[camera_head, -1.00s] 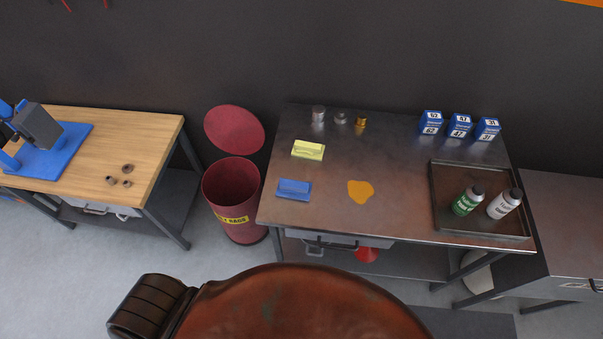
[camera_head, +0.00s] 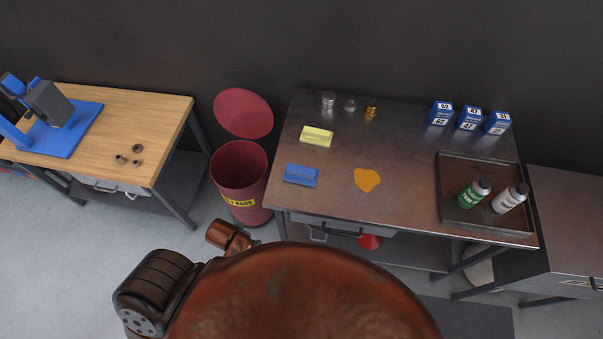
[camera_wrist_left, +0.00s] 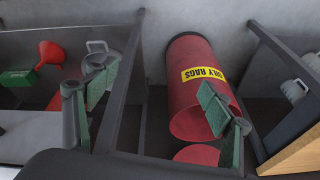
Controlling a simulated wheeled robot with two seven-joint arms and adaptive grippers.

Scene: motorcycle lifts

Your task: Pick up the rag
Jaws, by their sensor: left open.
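A blue folded cloth (camera_head: 301,175) and a yellow folded cloth (camera_head: 317,136) lie on the metal workbench (camera_head: 400,138). A flat amber patch (camera_head: 367,180) lies right of the blue cloth and looks like a spill or a thin cloth. Which of these is the rag I cannot tell for sure. My left gripper (camera_wrist_left: 158,92) shows in the left wrist view with its green-padded fingers wide apart and nothing between them. It is beside the bench, near the red bin, away from the cloths. My right gripper is out of view.
A red bin (camera_head: 239,185) marked for oily rags stands open left of the bench. A tray (camera_head: 480,218) with two bottles sits at the bench's right. Blue boxes (camera_head: 469,117) and small metal parts stand at the back. A wooden table (camera_head: 150,120) is at far left.

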